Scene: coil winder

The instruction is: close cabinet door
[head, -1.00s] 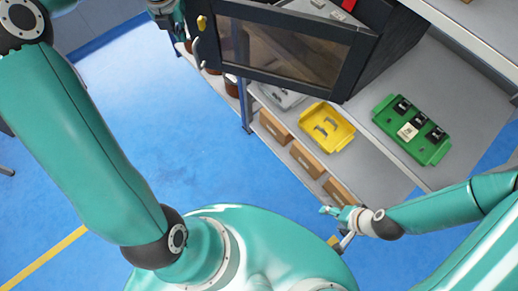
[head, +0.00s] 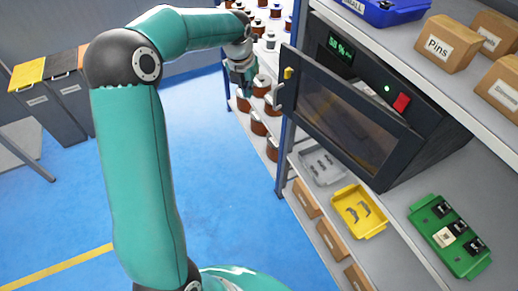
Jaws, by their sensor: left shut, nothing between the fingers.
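The black cabinet (head: 420,115) stands on the shelf at the right, with a lit display and a red switch on its front. Its door (head: 345,118) has a dark window, a grey handle (head: 279,96) and a yellow knob on its left edge. The door's left edge seems to stand out from the body, but the exact gap is hard to tell. My left gripper (head: 243,84) is shut and empty, left of the handle and apart from it. My right gripper is out of view.
Below the cabinet are a yellow tray (head: 375,229), a grey tray (head: 321,168) and a green tray (head: 425,222). Cardboard boxes (head: 447,44) stand on the upper shelf. Spools fill the rack behind my left gripper.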

